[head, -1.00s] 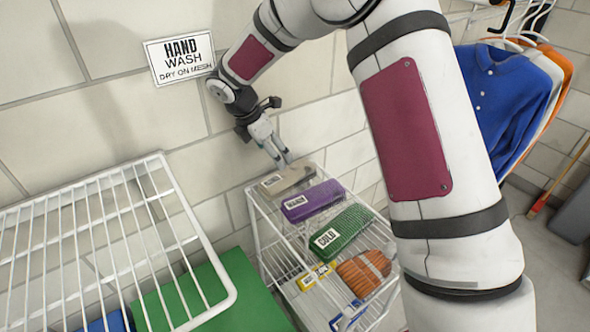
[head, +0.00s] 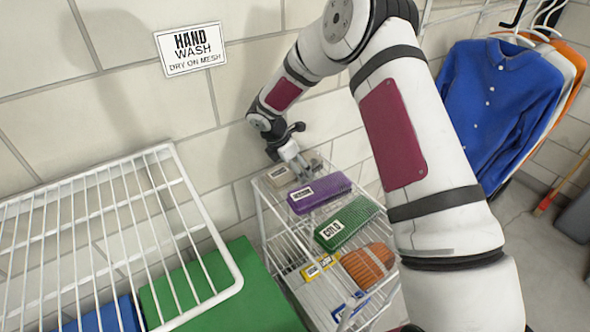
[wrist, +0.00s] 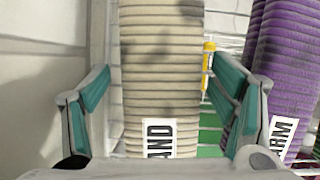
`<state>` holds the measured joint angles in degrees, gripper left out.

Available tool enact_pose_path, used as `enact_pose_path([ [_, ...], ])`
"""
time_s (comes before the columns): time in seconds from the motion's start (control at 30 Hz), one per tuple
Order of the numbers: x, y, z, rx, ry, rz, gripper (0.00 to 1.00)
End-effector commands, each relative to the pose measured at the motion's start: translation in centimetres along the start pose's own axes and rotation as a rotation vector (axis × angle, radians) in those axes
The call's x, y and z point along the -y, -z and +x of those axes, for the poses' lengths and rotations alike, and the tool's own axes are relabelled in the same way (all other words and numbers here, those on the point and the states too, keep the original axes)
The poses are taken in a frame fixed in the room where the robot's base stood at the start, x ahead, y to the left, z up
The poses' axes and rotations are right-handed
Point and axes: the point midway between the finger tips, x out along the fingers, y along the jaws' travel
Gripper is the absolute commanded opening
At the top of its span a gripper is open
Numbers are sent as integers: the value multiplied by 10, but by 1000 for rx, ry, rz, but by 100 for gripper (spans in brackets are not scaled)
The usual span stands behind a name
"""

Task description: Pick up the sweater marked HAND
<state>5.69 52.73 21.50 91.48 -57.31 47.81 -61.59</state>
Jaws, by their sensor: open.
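The beige folded sweater (head: 280,177) lies on the top wire shelf of the white rack, at its far left corner by the wall. In the wrist view the sweater (wrist: 160,70) runs between the two teal-padded fingers, with a label reading "AND" at its near end; the label's first letter is not visible. My gripper (wrist: 155,110) is open, one finger on each side of the sweater. In the head view my gripper (head: 298,168) is above the sweater and partly covers it.
A purple sweater (head: 325,191) lies close beside, its label ending in "ARM" in the wrist view (wrist: 295,75). A green sweater (head: 348,224) marked COLD and an orange-brown one (head: 368,265) sit nearer. A white mesh rack (head: 110,235) stands left; the wall is close behind.

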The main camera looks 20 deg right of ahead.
Motion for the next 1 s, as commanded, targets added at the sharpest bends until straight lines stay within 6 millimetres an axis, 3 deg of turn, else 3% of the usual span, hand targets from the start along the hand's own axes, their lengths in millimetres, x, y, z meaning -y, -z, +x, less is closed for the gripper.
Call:
enact_pose_path([
  [0.3, 0, 0, 5, 1, -1, 1, 76],
  [0.57, 0, 0, 5, 1, -1, 1, 18],
  [0.83, -1, -2, 3, 2, -2, 2, 18],
  [1.0, -2, -9, -14, 3, -5, 4, 18],
])
